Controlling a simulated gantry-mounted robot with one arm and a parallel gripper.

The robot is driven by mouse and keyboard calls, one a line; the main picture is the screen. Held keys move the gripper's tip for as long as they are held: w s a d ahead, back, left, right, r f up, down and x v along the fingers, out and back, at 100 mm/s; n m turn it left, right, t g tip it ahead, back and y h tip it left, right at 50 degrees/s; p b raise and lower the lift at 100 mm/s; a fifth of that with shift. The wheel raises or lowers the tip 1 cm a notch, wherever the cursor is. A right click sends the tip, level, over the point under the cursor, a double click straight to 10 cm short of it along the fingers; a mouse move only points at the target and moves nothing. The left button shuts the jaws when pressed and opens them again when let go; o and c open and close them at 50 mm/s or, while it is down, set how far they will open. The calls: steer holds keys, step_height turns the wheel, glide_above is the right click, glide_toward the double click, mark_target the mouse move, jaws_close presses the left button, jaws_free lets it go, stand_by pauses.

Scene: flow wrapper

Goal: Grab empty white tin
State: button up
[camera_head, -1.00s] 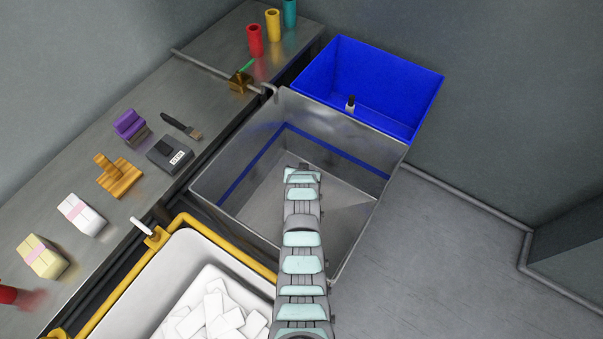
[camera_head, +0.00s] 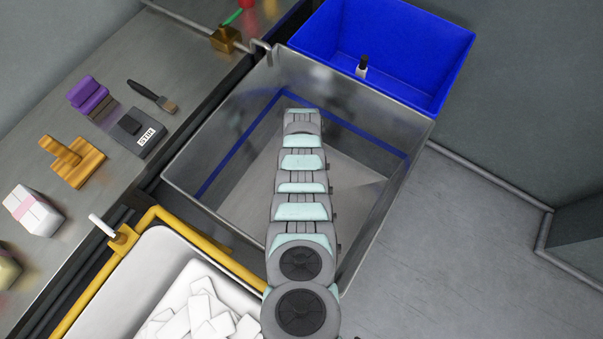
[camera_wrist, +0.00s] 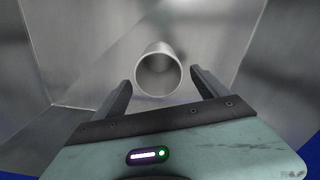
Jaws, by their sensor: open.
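In the wrist view, a pale grey-white hollow cylinder (camera_wrist: 158,72), which looks like the white tin, stands out against bare metal. Its round open end faces me, and the inside looks empty. My gripper (camera_wrist: 160,84) is open, with one finger to the left and one to the right of the cylinder's near end. I cannot tell how far the tin lies from the fingertips. In the head view my arm reaches into the metal bin, and it hides both the gripper and the tin.
The metal bin (camera_head: 222,130) has steep walls and a blue band inside. A blue crate (camera_head: 445,45) with a small bottle (camera_head: 362,67) adjoins it behind. A white tub (camera_head: 150,262) with a yellow rail (camera_head: 205,238) holds white blocks at front left. A steel counter (camera_head: 75,60) with tools runs along the left.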

steer(key=f+b, duration=0.1)
steer(key=f, duration=0.1)
steer(key=s+f+b, duration=0.1)
steer(key=f+b, duration=0.1)
steer(key=f, duration=0.1)
steer(key=shift+f+b, duration=0.3)
steer(key=shift+w+r, duration=0.1)
steer(key=shift+w, duration=0.05)
steer(key=c, duration=1.5)
